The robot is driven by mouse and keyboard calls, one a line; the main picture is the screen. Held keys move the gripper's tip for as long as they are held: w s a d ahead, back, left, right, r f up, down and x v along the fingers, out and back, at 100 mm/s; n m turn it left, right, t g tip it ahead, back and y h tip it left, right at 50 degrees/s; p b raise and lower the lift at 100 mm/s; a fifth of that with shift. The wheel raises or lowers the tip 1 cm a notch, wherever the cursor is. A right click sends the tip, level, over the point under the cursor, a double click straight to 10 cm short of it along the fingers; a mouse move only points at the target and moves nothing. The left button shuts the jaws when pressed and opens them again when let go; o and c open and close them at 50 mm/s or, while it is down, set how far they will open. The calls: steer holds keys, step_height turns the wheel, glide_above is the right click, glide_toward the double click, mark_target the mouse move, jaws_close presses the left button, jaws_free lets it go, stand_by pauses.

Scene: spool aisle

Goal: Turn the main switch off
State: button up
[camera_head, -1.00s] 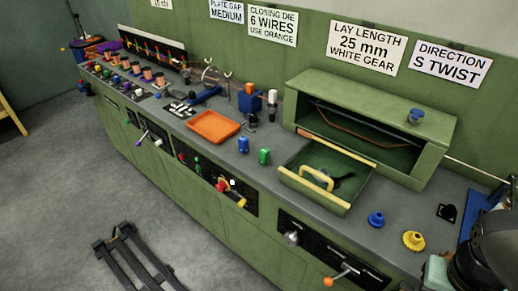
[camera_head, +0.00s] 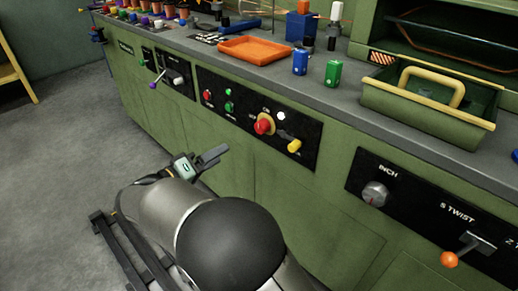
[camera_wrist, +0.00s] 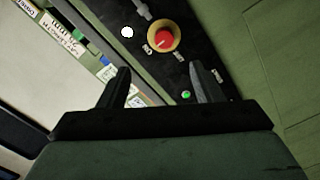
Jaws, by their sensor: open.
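The main switch appears to be the red knob on a yellow round base (camera_head: 264,124), on a black panel on the front of the green bench. It also shows in the wrist view (camera_wrist: 164,39), near the top centre, beyond my fingertips. Small white lettering sits beside it, too blurred to read surely. My gripper (camera_head: 214,156) is in front of the bench, left of and lower than the knob in the head view. In the wrist view my gripper (camera_wrist: 160,70) is open and empty, its two fingers spread, apart from the knob.
A yellow-tipped lever (camera_head: 290,142) sits right of the knob. Red and green buttons (camera_head: 228,106) lie left of it on the same panel. An orange-tipped lever (camera_head: 450,259) sticks out at lower right.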

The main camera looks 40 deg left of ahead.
mark_target(258, 129)
steer(key=w+b, duration=0.1)
steer(key=w, duration=0.4)
steer(key=w+d+b, duration=0.1)
steer(key=w, duration=0.5)
steer(key=w+b, duration=0.1)
steer(key=w, duration=0.4)
steer(key=shift+w+d+f, duration=0.15)
steer(key=shift+d+f, duration=0.05)
steer(key=shift+d, duration=0.05)
steer(key=c, duration=1)
